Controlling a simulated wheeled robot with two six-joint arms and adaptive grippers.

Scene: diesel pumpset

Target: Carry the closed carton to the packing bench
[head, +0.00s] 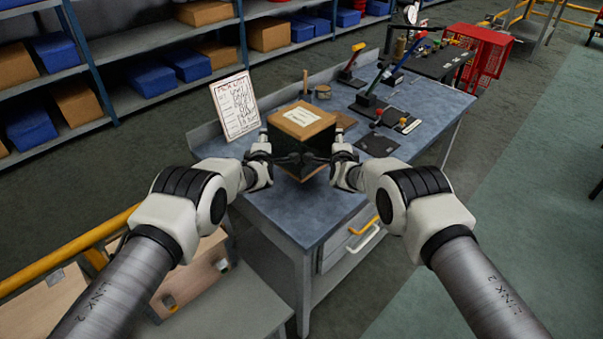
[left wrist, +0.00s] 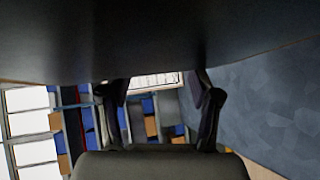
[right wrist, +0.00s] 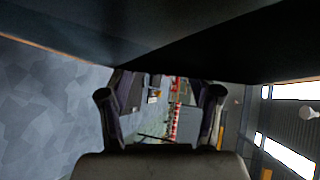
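The closed carton (head: 306,118) has a brown top with a white label and a dark front side. In the head view it is at the blue-grey bench top (head: 300,213), between my two grippers. I cannot tell whether it rests on the bench or is held just above it. My left gripper (head: 284,158) and right gripper (head: 322,158) reach in from either side, low at the carton's near side. In each wrist view the fingers stand apart, with a dark surface close above them. Contact with the carton is not clear.
A paper sheet on a stand (head: 236,105) is left of the carton. Lever tools (head: 370,103) and a dark plate (head: 376,145) lie to its right. A red crate (head: 482,55) stands behind. Shelves with bins (head: 150,80) line the back. The bench's near part is clear.

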